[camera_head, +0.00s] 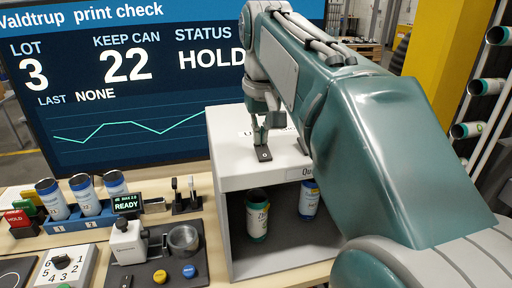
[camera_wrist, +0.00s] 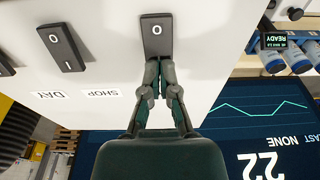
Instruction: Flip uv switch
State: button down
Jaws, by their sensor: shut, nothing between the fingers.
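My gripper (camera_head: 261,140) is shut and empty, pointing down at the top of a white box (camera_head: 230,130). A dark rocker switch (camera_head: 264,155) sits on that top just in front of the fingertips. A printed label behind the fingers is mostly hidden; only a "U" shows. In the wrist view, the shut fingertips (camera_wrist: 161,66) meet the near edge of the same switch (camera_wrist: 157,28), whose "O" mark shows. The rest of its face near the tips is covered. I cannot tell whether the fingers touch it.
More switches stand beside it, one marked O and I (camera_wrist: 61,47), near upside-down SHOP (camera_wrist: 101,93) and DAY labels. Cans (camera_head: 257,214) stand inside the box. A screen (camera_head: 110,80) rises behind.

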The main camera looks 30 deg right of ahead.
jog(key=shift+f, duration=0.35)
jog(key=shift+r, duration=3.5)
